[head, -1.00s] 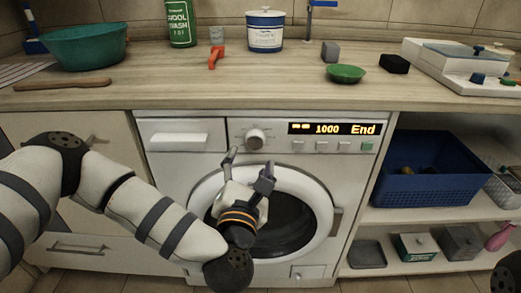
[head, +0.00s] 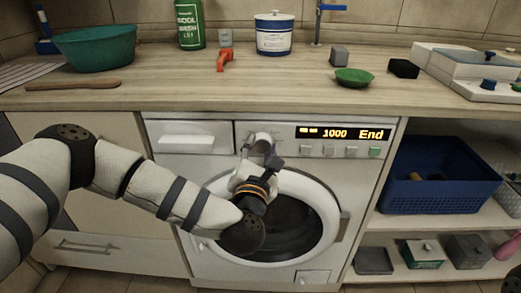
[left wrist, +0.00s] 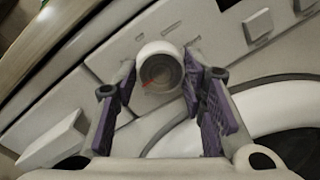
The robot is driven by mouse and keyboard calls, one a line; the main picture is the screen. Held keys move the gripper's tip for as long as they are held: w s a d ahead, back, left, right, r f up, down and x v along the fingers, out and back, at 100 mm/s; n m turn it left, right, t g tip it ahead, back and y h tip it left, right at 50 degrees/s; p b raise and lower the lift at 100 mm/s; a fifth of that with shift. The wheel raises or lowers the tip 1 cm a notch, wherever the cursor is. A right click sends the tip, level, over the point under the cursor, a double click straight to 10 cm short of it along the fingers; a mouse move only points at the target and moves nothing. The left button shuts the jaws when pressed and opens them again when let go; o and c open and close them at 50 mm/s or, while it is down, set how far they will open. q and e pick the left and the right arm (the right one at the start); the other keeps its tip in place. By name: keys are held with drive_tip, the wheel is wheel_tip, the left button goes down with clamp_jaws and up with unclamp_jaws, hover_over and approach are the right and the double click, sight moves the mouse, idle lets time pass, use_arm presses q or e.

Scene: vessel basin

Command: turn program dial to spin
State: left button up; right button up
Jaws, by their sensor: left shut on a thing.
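The white washing machine's round program dial (head: 263,138) is on the front panel, left of the lit display (head: 342,133), which reads "1000 End". In the left wrist view the dial (left wrist: 160,70) faces me, with a short red mark pointing to its lower left. My left gripper (head: 262,155) is at the dial, its fingers on both sides of it. The fingertips (left wrist: 160,72) are shut on the dial and partly cover it in the head view. My right gripper is not in view.
The round door (head: 285,225) is closed below the panel. Several buttons (head: 328,151) sit right of the dial, under the display. The counter (head: 190,92) above holds a green bowl (head: 95,48) and a white-and-blue tub (head: 275,35). A blue basket (head: 430,180) stands on the right shelf.

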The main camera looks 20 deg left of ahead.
use_arm(q)
drive_tip(key=shift+r, duration=0.1)
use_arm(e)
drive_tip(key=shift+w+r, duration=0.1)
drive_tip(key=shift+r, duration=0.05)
use_arm(q)
drive_tip(key=m, duration=0.1)
drive_tip(key=m+p, duration=0.2)
drive_tip(key=shift+r+m, duration=0.25)
drive_tip(key=shift+m, duration=0.15)
drive_tip(key=m+p, duration=0.1)
drive_tip(key=m, duration=0.2)
drive_tip(key=shift+p, duration=0.3)
drive_tip(key=shift+f+m+g+y, duration=0.1)
drive_tip(key=shift+m+g+y, duration=0.2)
drive_tip(key=shift+m, duration=0.6)
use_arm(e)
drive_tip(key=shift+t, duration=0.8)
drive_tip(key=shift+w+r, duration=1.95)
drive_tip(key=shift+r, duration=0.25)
use_arm(q)
drive_tip(key=shift+p, duration=0.3)
drive_tip(key=o, duration=1.2)
drive_tip(key=shift+f, duration=0.1)
drive_tip(key=shift+c, duration=0.2)
